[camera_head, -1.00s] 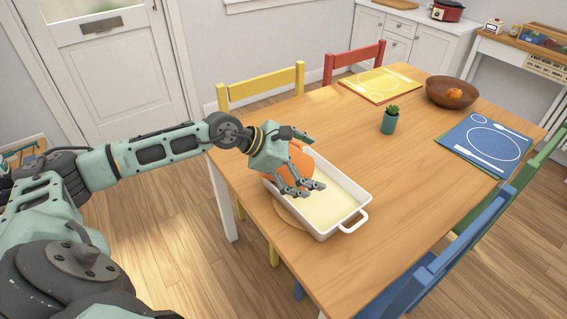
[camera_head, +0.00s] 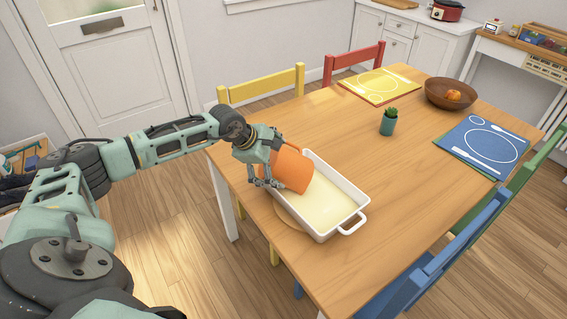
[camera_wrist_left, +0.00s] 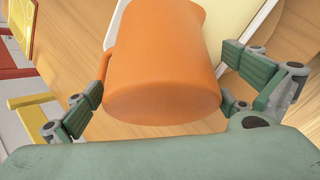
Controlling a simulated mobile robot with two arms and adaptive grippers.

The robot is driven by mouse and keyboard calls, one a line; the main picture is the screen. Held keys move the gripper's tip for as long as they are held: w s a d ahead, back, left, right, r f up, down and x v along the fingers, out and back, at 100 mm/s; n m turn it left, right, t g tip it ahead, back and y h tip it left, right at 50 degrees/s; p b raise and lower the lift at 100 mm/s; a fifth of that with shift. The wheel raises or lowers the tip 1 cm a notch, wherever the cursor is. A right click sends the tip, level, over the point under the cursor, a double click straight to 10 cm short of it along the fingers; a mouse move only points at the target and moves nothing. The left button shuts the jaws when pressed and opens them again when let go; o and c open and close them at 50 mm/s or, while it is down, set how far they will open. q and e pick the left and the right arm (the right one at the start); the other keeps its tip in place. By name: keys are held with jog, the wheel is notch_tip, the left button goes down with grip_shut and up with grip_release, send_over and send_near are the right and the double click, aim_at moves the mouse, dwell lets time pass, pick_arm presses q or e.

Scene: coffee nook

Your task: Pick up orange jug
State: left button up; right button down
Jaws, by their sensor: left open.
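The orange jug (camera_head: 292,170) lies tilted in the far left end of a white baking dish (camera_head: 341,229) on the table. My left gripper (camera_head: 268,166) is at the jug's left, base end, with its fingers open. In the left wrist view the jug (camera_wrist_left: 163,60) fills the middle, its base toward me and a handle at its left. The left gripper's fingers (camera_wrist_left: 163,100) stand on either side of the base; whether they touch it I cannot tell. My right gripper is not in view.
The dish holds a pale yellow filling and stands on a round wooden board (camera_head: 289,217). A small potted cactus (camera_head: 389,125), a brown bowl (camera_head: 451,94), and yellow (camera_head: 380,84) and blue (camera_head: 484,146) placemats lie farther right. Chairs surround the table; its middle is clear.

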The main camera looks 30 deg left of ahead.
pick_arm(q)
jog(key=shift+c, duration=0.3)
jog(key=c, duration=1)
jog(key=shift+r, duration=0.1)
jog(key=shift+w+r+b, duration=0.1)
jog(key=shift+r+b, duration=0.25)
jog(key=shift+r, duration=0.25)
notch_tip(320, 180, up, 3)
jog(key=shift+f+b, duration=0.1)
jog(key=shift+b, duration=0.35)
jog(key=shift+s+d+r+b, duration=0.35)
jog(key=shift+s+d+r, duration=0.65)
jog(key=shift+d, duration=0.8)
jog(key=shift+s+d+r+b, duration=0.35)
jog(key=shift+s+d+r, duration=0.3)
jog(key=shift+d+r, duration=0.85)
jog(key=shift+s+d+r+b, duration=0.35)
jog(key=shift+s+d+r, duration=0.5)
jog(key=shift+d, duration=1.2)
